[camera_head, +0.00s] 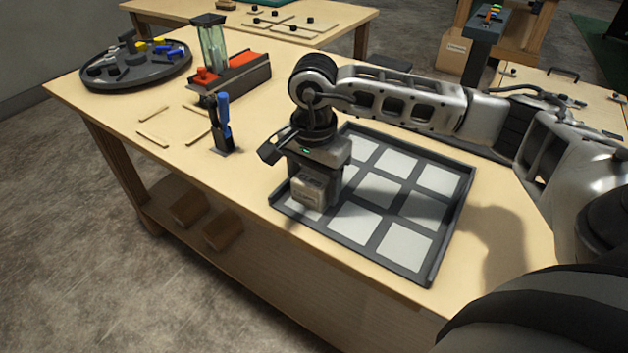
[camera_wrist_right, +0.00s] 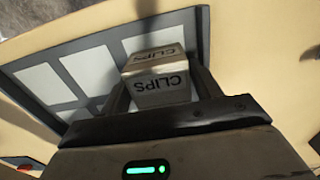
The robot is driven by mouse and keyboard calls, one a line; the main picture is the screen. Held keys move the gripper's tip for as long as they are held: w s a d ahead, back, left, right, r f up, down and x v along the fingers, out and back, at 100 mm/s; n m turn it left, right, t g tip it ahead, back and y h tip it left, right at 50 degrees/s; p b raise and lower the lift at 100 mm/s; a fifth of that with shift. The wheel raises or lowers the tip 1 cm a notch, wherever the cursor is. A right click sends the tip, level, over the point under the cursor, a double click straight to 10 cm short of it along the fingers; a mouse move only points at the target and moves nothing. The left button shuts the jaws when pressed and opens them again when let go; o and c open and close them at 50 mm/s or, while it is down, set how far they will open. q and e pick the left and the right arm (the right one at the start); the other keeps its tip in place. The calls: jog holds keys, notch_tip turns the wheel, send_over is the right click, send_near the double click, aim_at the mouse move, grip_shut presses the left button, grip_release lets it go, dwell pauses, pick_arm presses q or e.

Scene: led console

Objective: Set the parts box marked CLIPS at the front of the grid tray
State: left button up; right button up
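The grey grid tray (camera_head: 352,232) lies on the wooden table, with pale square cells in dark dividers. My right gripper (camera_head: 316,180) points down over the tray's near-left corner. It is closed around a small cream box (camera_head: 306,194). In the right wrist view the box (camera_wrist_right: 162,92) reads CLIPS and sits between the two fingers, with the tray (camera_wrist_right: 205,42) beyond it. The box covers part of a corner cell; I cannot tell whether its base touches the tray. My left gripper is not in view.
A blue-and-black upright tool (camera_head: 222,125) stands left of the tray, near thin wooden strips (camera_head: 153,137). Farther back are a red-and-dark stand (camera_head: 236,78) and a round dark tray (camera_head: 110,80) of coloured parts. The other visible tray cells are empty.

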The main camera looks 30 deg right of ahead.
aim_at(314, 177)
notch_tip(314, 177, up, 12)
jog(key=shift+r, duration=0.2)
dwell(0.4)
dwell(0.4)
